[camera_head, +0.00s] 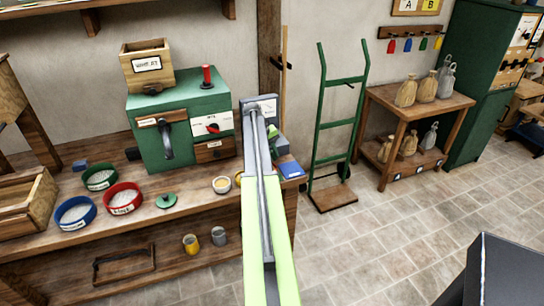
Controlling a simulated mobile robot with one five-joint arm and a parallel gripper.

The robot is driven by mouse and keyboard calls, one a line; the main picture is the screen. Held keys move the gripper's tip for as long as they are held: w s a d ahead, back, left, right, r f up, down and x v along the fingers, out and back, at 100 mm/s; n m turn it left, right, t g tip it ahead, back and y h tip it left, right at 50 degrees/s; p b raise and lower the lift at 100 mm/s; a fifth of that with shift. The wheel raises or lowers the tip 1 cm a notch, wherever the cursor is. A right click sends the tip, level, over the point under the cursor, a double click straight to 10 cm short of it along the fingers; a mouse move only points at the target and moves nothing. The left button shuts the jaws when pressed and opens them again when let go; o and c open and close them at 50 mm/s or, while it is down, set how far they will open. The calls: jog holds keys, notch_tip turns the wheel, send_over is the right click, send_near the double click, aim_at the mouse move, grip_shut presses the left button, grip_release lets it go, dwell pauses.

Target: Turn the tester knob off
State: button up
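A small grey box with a pale gauge face (263,106), likely the tester, stands at the right end of the wooden bench, against the wall. My arm reaches up over the bench in front of it and hides most of its lower part. I cannot make out the tester's knob or its setting. My gripper is at the far end of the arm, near the box. Its fingers are too small and covered to make out, and I cannot tell whether it touches anything.
A green machine (158,104) with a red control on a white panel (211,125) stands left of my arm. Bowls, including a red one (123,198), and a blue item (290,170) lie on the bench (150,230). A green hand truck (338,120) stands right; the stone floor (370,230) before it is clear.

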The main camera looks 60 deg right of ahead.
grip_shut()
